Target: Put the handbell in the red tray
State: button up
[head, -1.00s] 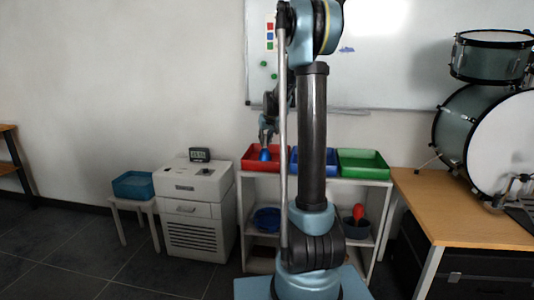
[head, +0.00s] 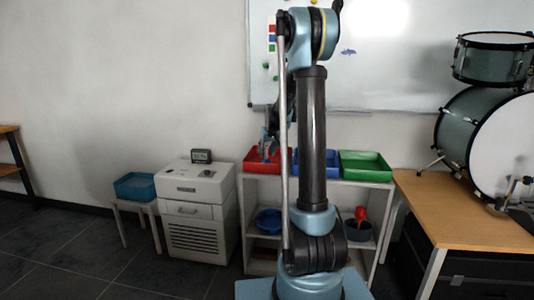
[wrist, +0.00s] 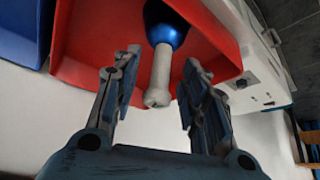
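The handbell has a blue bell (wrist: 165,22) and a pale grey handle (wrist: 158,75). In the wrist view its blue part is inside the red tray (wrist: 85,50), and its handle points toward my gripper (wrist: 158,92). My gripper is open, with a finger on either side of the handle's end and gaps on both sides. In the head view my gripper (head: 268,148) is at the red tray (head: 256,166), on top of the white shelf. I cannot make out the bell there.
A blue tray (head: 326,171) and a green tray (head: 365,174) stand right of the red one. A white cabinet (head: 197,212) with a small clock (head: 201,156) stands left. A desk (head: 465,228) with drums (head: 485,140) is at the right.

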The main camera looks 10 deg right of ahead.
jog(key=a+v, duration=0.1)
jog(key=v, duration=1.1)
jog(key=s+f+g, duration=0.2)
jog(key=s+f, duration=0.1)
jog(key=s, duration=2.1)
jog(key=s+f, duration=0.4)
jog(key=s, duration=0.3)
jog(key=s+d+f+m+g, duration=0.1)
jog(key=s+f, duration=0.3)
jog(key=s, duration=0.3)
jog(key=s+d+f+h, duration=0.1)
jog(key=s+f, duration=0.3)
jog(key=s, duration=0.3)
jog(key=shift+s+f+m+g, duration=0.3)
jog(key=shift+s+f+g, duration=0.05)
jog(key=shift+g, duration=0.05)
